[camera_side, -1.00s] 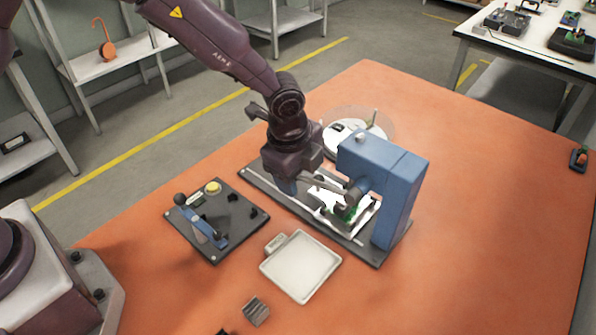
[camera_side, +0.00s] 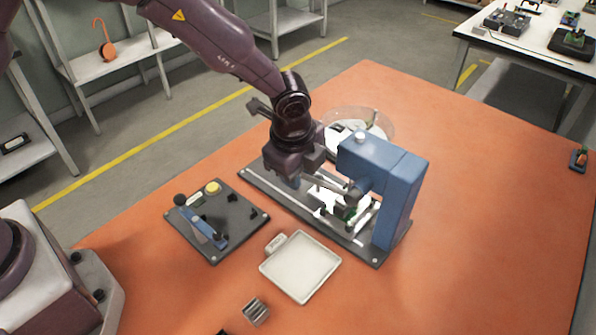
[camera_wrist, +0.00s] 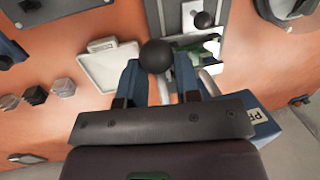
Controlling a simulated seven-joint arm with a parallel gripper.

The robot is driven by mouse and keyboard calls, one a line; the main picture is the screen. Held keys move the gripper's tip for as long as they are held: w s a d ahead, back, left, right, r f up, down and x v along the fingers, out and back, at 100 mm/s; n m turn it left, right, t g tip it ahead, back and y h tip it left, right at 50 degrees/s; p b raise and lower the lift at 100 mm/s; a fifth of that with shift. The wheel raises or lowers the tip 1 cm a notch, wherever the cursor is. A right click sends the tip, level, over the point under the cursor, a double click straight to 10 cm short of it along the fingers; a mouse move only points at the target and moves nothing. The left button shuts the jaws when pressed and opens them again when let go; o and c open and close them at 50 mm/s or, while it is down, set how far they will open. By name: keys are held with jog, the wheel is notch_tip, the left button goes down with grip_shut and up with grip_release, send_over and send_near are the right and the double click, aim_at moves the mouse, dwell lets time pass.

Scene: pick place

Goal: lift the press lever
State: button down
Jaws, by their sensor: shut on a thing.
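The blue press (camera_side: 400,190) stands on a dark base plate, with a white plate and a small green part under its head. Its lever (camera_side: 328,184) reaches out from the head toward my gripper (camera_side: 298,183). In the wrist view, the lever's black ball knob (camera_wrist: 156,54) sits between the two blue fingers of my gripper (camera_wrist: 158,72), which is shut on it. In the side view my wrist hides the knob and much of the fingers. A blue part of the press with a label (camera_wrist: 262,122) shows at the right of the wrist view.
A white tray (camera_side: 302,268) lies in front of the press. A dark panel (camera_side: 235,220) with a blue lever and a yellow button (camera_side: 212,187) is to the left. Small metal blocks (camera_side: 256,312) lie near the front. A round clear dish (camera_side: 380,122) stands behind the press.

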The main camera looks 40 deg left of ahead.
aim_at(311, 178)
jog(key=shift+r+y, duration=0.7)
jog(key=r+y, duration=0.2)
jog(key=y, duration=0.1)
jog(key=d+r+y, duration=0.1)
jog(key=r, duration=0.1)
jog(key=shift+r+m, duration=0.1)
jog(key=shift+m, duration=0.2)
jog(key=r+y, duration=0.1)
jog(key=d+r+y, duration=0.1)
jog(key=y, duration=0.1)
jog(key=d+r+y, duration=0.1)
jog(key=shift+r+y, duration=0.25)
jog(key=shift+y, duration=0.05)
jog(key=shift+d+r+m, duration=0.3)
jog(key=shift+d+r, duration=0.15)
jog(key=shift+d, duration=0.15)
jog(key=c, duration=0.8)
grip_release()
jog(key=v, duration=1.2)
jog(key=shift+s+d+r, duration=0.25)
